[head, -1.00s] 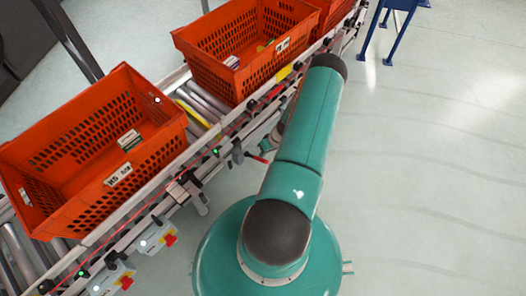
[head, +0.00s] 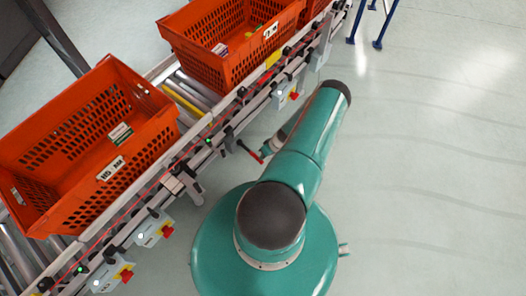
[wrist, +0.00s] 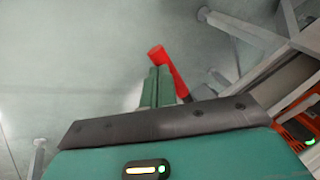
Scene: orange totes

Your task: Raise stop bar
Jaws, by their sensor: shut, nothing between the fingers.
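The stop bar appears to be the yellow bar (head: 183,100) lying low across the rollers between two orange totes; I cannot tell its exact height. A lever with a red handle (head: 250,151) sticks out from the conveyor's near side, and its red end also shows in the wrist view (wrist: 172,70). My gripper (head: 266,150) is beside the red handle, partly hidden by my arm. In the wrist view my green fingers (wrist: 156,88) are shut together, with the red handle just beyond and right of them. I cannot tell whether they touch it.
Grey boxes with red switches (head: 152,228) hang along the conveyor's near side.

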